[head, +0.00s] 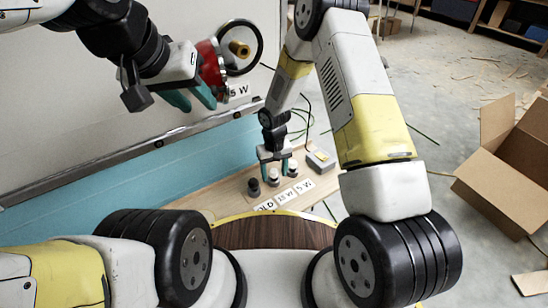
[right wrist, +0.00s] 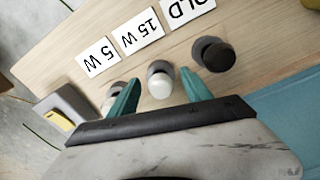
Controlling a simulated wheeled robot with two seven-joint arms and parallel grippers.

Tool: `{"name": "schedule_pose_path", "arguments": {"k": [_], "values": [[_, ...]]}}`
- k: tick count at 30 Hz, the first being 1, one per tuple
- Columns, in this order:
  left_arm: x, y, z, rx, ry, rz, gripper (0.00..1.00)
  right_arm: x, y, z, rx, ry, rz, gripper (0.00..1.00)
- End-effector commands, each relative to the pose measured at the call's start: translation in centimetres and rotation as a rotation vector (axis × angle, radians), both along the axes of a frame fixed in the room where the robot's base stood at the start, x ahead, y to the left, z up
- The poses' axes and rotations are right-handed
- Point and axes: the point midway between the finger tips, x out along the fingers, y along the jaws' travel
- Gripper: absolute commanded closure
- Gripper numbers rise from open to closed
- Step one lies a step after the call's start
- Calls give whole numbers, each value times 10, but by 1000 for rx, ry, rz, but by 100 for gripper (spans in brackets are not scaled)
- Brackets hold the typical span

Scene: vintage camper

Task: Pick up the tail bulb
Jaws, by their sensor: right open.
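Two pale bulbs stand in dark holders on the wooden board. The middle one (right wrist: 160,82) is behind the "15 W" label and lies between the teal fingers of my right gripper (right wrist: 159,93) in the right wrist view. These fingers are open, with gaps beside the bulb. The other bulb (right wrist: 108,103), by the "5 W" label, is partly hidden by a finger. The dark holder (right wrist: 213,53) by the "OLD" label shows no bulb. In the head view my right gripper (head: 275,168) points down over the board.
The tail lamp (head: 240,48), with a brass-coloured socket, is on the camper wall near a "5 W" label (head: 238,92). A grey box with a yellow part (right wrist: 65,115) sits beside the bulbs. An open cardboard box (head: 510,150) stands on the floor at right.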

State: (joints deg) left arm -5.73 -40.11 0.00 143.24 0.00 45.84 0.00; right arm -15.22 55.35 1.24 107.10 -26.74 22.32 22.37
Motion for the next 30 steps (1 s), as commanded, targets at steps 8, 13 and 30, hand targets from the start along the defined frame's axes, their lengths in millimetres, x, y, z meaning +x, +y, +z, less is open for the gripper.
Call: {"name": "schedule_pose_path", "arguments": {"k": [8,13,30], "values": [[0,0,0,0,0,0,64,0,0,-3,0,-1,0,45],[0,0,0,0,0,0,64,0,0,-3,0,-1,0,78],[0,0,0,0,0,0,64,1,0,7,1,-3,-2,100]]}}
